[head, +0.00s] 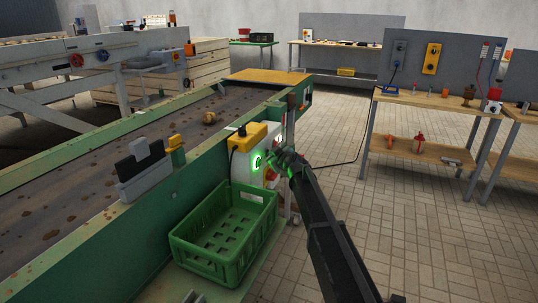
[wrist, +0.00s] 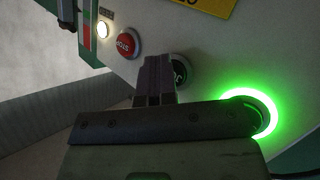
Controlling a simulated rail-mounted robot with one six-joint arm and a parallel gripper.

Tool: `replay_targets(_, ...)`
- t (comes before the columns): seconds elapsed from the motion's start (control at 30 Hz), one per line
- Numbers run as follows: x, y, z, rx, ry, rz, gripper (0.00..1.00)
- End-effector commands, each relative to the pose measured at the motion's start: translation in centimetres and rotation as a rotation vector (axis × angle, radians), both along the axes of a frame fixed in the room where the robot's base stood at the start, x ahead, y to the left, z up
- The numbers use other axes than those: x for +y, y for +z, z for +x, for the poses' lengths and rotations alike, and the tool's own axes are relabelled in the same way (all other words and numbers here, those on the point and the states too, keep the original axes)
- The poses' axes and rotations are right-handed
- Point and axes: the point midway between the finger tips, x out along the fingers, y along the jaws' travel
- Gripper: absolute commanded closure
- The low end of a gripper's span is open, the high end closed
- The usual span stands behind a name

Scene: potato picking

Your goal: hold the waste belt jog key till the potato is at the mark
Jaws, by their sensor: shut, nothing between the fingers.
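A brown potato (head: 209,118) lies on the dark, soil-specked waste belt (head: 130,143). The control box (head: 243,166) with a yellow top stands at the belt's near side. My gripper (head: 277,156) is at the box's front face. In the wrist view its fingers (wrist: 155,62) are shut with nothing between them, beside a round black key (wrist: 180,71) with a pale symbol, which they partly hide. Whether they touch it I cannot tell. A green-lit ring (wrist: 267,101) glows to the right, partly behind the gripper; it also shows in the head view (head: 257,160). The mark is not clearly identifiable.
A red stop button (wrist: 126,45) and a lit white lamp (wrist: 103,29) sit on the panel near my fingers. A green crate (head: 222,238) stands below the box. A wooden bench (head: 432,100) stands at right, with open tiled floor between.

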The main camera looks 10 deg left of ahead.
Motion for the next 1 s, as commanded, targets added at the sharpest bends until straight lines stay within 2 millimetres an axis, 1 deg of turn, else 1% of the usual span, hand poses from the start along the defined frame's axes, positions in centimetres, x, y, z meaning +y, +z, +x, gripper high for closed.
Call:
replay_targets(0.43, 0.0, 0.0, 0.0, 0.0, 0.0, 0.0, 1.0)
replay_targets(0.73, -1.4, 0.0, -0.4, 0.0, 0.0, 0.0, 1.0)
replay_targets(1.0, -1.6, 0.0, -0.4, 0.0, 0.0, 0.0, 1.0)
